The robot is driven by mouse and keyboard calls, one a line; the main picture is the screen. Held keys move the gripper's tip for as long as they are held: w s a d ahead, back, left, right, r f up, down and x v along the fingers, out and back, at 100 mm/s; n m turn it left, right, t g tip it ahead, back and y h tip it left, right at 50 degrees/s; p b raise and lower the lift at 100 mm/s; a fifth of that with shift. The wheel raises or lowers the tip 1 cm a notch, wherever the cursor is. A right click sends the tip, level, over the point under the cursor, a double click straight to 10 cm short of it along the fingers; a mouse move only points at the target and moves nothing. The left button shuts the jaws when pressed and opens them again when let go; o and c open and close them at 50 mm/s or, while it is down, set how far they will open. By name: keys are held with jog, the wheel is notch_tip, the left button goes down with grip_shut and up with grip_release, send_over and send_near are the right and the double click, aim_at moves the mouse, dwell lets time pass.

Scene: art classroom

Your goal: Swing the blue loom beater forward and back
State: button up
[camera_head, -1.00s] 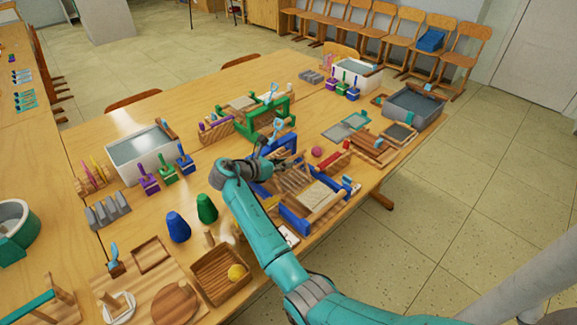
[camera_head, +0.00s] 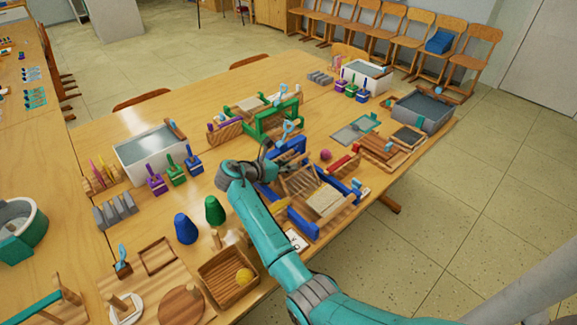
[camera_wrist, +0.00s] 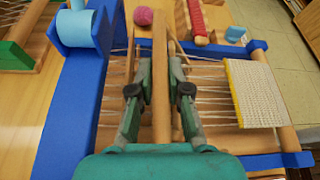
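The blue loom (camera_head: 292,213) stands on the table in the head view, with blue side frames, pale warp threads and a woven cloth patch. Its wooden slatted beater (camera_head: 300,183) leans up from the middle. In the wrist view the blue frame (camera_wrist: 72,120) is at the left and the cloth (camera_wrist: 252,92) at the right. My gripper (camera_wrist: 160,72) is over the threads, with one finger on each side of a wooden bar, which looks like the beater's top bar (camera_wrist: 160,30). The fingers sit close against it and appear shut on it. My arm hides part of the loom in the head view.
A green loom (camera_head: 275,119) stands behind the blue one. Blue and green cones (camera_head: 186,229) and a wooden box with a yellow ball (camera_head: 229,285) are near my arm. A pink ball (camera_head: 325,155) and a red roller (camera_head: 341,164) lie to the right.

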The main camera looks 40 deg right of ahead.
jog(key=o, duration=0.4)
jog(key=shift+w, duration=0.1)
jog(key=shift+a, duration=0.1)
jog(key=v, duration=1.2)
